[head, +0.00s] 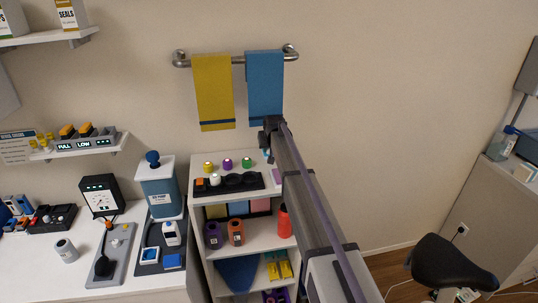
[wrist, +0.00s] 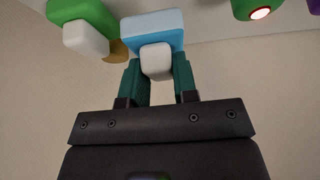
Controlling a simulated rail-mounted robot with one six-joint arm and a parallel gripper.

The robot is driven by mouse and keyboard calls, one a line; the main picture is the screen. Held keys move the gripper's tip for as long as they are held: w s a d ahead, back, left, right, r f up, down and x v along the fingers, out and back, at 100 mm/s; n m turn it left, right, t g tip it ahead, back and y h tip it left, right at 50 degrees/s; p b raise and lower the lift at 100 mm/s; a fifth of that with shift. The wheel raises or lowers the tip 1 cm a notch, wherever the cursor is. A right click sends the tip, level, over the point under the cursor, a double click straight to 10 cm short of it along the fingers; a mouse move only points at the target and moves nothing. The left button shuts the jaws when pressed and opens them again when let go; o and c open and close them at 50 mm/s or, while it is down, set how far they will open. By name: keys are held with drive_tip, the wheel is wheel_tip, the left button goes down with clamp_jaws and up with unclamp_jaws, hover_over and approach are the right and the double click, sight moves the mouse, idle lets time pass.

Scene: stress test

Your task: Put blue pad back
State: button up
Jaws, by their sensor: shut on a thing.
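A light blue pad (wrist: 152,27) with a white knob (wrist: 156,60) shows at the top middle of the wrist view. My gripper (wrist: 158,72) has its two teal fingers on either side of the white knob and is shut on it. In the head view my gripper (head: 270,126) is in front of the wall, just below the blue towel and above the right end of the white cabinet top. A small bit of light blue (head: 267,155) shows below it there; my arm hides most of the pad. I cannot tell whether the pad touches anything.
A black tray (head: 240,183) with round wells, an orange piece and a white piece lies on the white cabinet (head: 203,162). Yellow, purple and green knobs (head: 227,164) stand behind it. Yellow (head: 213,90) and blue (head: 264,85) towels hang above. A green piece (wrist: 82,18) is close by.

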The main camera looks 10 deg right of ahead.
wheel_tip(320, 180, down, 4)
drive_tip(key=b, duration=0.3)
drive_tip(key=shift+b, duration=0.4)
drive_tip(key=shift+s+r+p, duration=0.1)
drive_tip(key=shift+r+p, duration=0.2)
drive_tip(key=shift+f, duration=0.3)
drive_tip(key=o, duration=0.9)
drive_tip(key=shift+r, duration=0.1)
drive_tip(key=shift+r, duration=0.25)
drive_tip(key=p+v, duration=1.1)
drive_tip(key=v, duration=0.1)
drive_tip(key=s+f+g, duration=0.2)
drive_tip(key=s+g, duration=0.4)
drive_tip(key=s, duration=3.7)
drive_tip(key=shift+f+b, duration=0.35)
drive_tip(key=shift+b, duration=0.05)
